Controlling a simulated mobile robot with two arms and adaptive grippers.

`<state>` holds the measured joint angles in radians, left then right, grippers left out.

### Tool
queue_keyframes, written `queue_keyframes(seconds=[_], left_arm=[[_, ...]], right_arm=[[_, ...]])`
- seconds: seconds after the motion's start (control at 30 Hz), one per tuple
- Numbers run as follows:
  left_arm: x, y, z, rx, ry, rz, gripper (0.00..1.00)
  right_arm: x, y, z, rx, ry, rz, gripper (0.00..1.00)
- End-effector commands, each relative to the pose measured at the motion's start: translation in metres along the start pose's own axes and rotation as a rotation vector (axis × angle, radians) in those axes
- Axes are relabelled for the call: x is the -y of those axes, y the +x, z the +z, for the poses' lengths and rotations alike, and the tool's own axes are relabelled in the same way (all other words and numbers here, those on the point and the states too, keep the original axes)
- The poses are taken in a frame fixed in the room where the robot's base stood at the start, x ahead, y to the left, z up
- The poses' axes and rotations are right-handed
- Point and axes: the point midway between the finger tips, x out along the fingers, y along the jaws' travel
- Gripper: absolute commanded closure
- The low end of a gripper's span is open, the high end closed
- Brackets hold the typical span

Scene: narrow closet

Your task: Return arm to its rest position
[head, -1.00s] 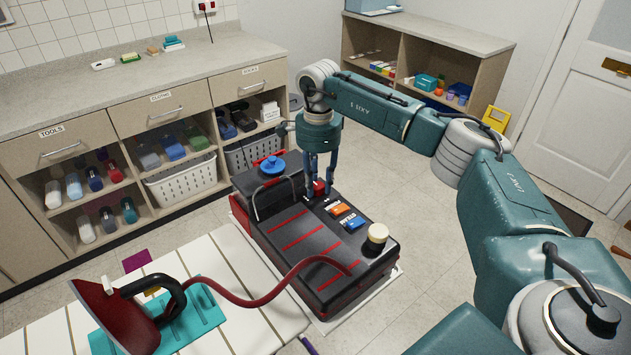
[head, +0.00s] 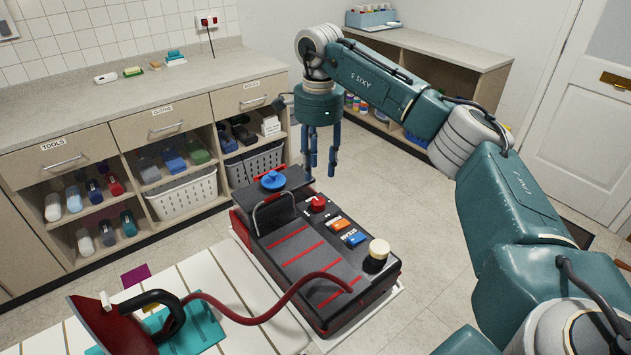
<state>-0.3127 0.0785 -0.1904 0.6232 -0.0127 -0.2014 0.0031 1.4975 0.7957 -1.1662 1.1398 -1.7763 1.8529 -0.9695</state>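My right gripper (head: 321,163) hangs with its fingers pointing down, above and behind the black steam station. Its fingers are spread apart with nothing between them. The black steam station (head: 290,262) with red stripes stands on a white mat below it, apart from the fingers. A red knob (head: 316,204), an orange button (head: 341,225) and a blue button (head: 356,239) on its top are in plain sight. My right arm (head: 395,90) reaches in from the right side. My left gripper does not show.
A red iron (head: 112,325) rests on a teal pad at the lower left, joined to the station by a red hose (head: 262,318). A drawer counter (head: 160,80) runs along the left wall. A low shelf (head: 440,50) stands at the back. Floor right of the station (head: 440,240) is clear.

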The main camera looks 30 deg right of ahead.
Motion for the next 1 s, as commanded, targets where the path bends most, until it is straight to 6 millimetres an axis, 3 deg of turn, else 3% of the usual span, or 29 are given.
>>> queue_keyframes(seconds=[0.2, 0.77, 0.87, 1.0], left_arm=[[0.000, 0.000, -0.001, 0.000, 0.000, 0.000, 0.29], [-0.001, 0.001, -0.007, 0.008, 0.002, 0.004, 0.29], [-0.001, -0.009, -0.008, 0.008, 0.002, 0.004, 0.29], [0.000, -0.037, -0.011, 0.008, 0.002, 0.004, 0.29]], right_arm=[[0.001, -0.020, 0.000, -0.001, 0.000, 0.000, 0.63], [0.001, -0.022, 0.000, -0.001, 0.000, 0.001, 0.63], [0.001, -0.032, 0.000, -0.001, 0.000, 0.000, 0.63], [0.001, -0.060, 0.000, -0.001, 0.000, 0.000, 0.63]])
